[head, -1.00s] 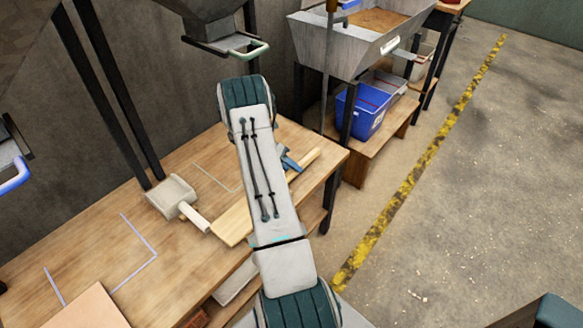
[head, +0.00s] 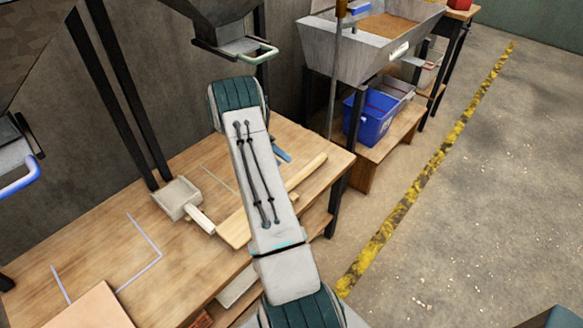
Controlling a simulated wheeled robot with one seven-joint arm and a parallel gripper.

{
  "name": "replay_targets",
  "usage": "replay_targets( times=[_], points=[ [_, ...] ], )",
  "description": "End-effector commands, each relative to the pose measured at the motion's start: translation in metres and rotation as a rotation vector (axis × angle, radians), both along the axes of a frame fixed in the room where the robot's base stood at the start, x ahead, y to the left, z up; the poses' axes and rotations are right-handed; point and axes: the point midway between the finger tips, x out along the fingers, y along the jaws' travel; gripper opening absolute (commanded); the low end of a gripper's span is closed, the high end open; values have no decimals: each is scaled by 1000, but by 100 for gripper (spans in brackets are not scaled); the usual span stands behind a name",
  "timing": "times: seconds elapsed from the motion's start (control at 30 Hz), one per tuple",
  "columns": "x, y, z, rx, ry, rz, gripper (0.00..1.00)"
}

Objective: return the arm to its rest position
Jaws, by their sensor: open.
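My arm (head: 262,180) reaches up from the bottom middle over the wooden table (head: 180,255), with a dark green joint at its far end. My gripper is not clearly visible; it is hidden behind the arm. A small blue piece (head: 282,156) shows just right of the arm, and I cannot tell what it belongs to. A light wooden paddle or board (head: 236,229) lies on the table, partly covered by the arm.
A metal hopper with a green handle (head: 262,54) hangs above the table, and a blue handle (head: 20,182) sticks out at the left. A blue bin (head: 368,120) stands on a low shelf under a grey trough (head: 345,45). The floor at the right is clear past a yellow line (head: 420,195).

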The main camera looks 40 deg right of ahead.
Motion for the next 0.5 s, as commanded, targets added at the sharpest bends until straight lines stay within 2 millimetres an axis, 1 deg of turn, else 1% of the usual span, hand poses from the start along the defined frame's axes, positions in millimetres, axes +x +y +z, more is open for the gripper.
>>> replay_targets(
  times=[0.03, 0.2, 0.33, 0.5],
  points=[
    [8, 5, 8, -1, -3, 2, 53],
    [25, 17, 25, -1, -2, 1, 53],
    [31, 22, 32, 0, 0, 0, 53],
    [33, 23, 34, 1, 0, -1, 53]
  ],
)
